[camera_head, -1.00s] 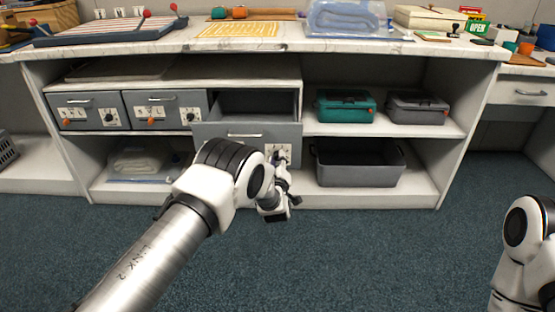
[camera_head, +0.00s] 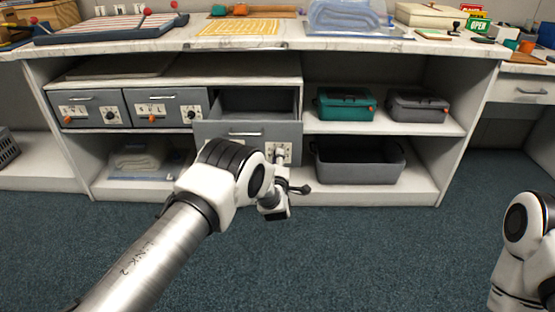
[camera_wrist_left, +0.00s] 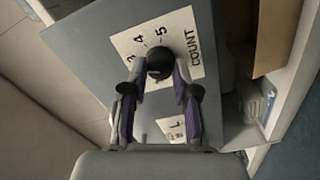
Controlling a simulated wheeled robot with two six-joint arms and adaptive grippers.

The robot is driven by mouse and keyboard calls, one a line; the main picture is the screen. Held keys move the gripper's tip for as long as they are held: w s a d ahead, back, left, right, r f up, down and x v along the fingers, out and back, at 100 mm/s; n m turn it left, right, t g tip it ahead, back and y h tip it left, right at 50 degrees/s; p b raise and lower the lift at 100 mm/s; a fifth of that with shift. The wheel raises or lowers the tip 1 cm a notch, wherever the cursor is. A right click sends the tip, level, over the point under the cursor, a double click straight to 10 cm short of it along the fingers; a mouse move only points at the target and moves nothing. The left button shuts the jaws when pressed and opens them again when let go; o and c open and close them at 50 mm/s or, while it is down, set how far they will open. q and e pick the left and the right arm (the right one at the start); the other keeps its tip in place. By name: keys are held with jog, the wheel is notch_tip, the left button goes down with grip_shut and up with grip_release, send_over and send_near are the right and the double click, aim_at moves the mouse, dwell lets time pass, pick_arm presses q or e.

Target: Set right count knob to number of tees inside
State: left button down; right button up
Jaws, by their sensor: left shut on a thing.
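The right drawer (camera_head: 215,130) is pulled out of the white cabinet, and its inside looks dark. No tees can be made out in it. In the left wrist view, the black count knob (camera_wrist_left: 158,54) sits on a white plate (camera_wrist_left: 197,68) marked COUNT, with 3, 4 and 5 readable. Other marks are hidden or unclear. My left gripper (camera_wrist_left: 160,73) is shut on this knob, with a finger on each side. In the head view my left gripper (camera_head: 280,158) is at the drawer's front, partly hiding the plate. My right gripper is out of view.
Two shut drawers (camera_head: 85,111) with dials are to the left. A teal box (camera_head: 345,104) and a grey box (camera_head: 418,107) stand on the right shelf, above an open grey bin (camera_head: 360,164). The carpet in front is clear.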

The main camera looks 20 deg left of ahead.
pick_arm(q)
jog(key=c, duration=0.9)
grip_release()
jog(key=v, duration=1.2)
